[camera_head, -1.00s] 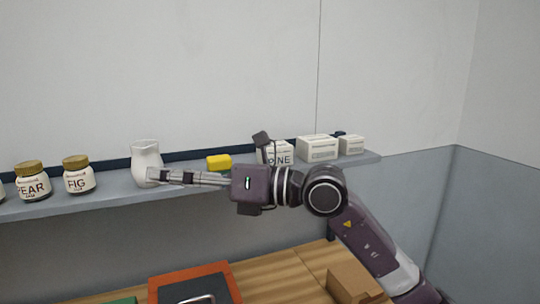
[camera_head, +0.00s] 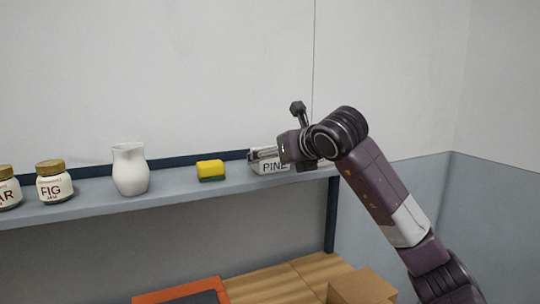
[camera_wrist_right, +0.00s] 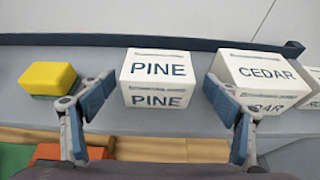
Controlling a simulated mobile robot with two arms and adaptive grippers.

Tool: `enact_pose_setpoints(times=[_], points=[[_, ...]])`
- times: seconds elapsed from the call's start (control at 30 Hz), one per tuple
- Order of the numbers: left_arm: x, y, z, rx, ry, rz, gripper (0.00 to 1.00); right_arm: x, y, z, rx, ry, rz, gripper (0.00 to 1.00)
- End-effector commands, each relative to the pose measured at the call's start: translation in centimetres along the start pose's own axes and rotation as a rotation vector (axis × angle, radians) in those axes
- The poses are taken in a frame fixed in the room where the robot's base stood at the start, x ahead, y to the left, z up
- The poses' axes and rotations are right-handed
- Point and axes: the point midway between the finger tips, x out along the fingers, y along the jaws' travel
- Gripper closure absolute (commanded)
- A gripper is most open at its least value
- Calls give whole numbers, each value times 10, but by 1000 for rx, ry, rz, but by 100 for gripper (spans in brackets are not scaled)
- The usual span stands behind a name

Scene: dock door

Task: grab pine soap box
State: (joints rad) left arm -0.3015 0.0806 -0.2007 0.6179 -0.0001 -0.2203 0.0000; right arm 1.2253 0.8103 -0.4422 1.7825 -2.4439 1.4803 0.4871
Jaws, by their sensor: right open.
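The pine soap box (camera_head: 272,167) is a white box lettered PINE, standing on the grey shelf. In the head view my right gripper (camera_head: 262,154) is in front of it and hides part of it. In the right wrist view the pine soap box (camera_wrist_right: 157,80) sits upright ahead, between the lines of my two open fingers (camera_wrist_right: 158,98). The fingers look open and hold nothing. I cannot tell from these frames how far the fingertips are from the box. My left gripper is not in view.
A white CEDAR box (camera_wrist_right: 262,80) stands close to the right of the pine box. A yellow and green sponge (camera_head: 211,170) lies to its left. Farther left on the shelf (camera_head: 90,200) are a white jug (camera_head: 130,169) and a FIG jar (camera_head: 54,183). A cardboard box (camera_head: 361,287) is below.

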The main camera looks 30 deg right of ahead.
Motion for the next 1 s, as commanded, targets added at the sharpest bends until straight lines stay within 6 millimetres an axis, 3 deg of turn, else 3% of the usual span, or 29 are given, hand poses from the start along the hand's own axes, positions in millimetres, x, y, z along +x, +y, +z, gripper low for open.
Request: enact_pose_setpoints(times=[0.03,0.2,0.47,1.0], points=[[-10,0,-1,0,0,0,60,6,3,4,0,3,2,18],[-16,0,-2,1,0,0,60,26,2,2,1,1,1,18],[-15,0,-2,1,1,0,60,29,3,0,-1,-1,2,18],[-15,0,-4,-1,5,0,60,28,2,2,0,-5,2,73]])
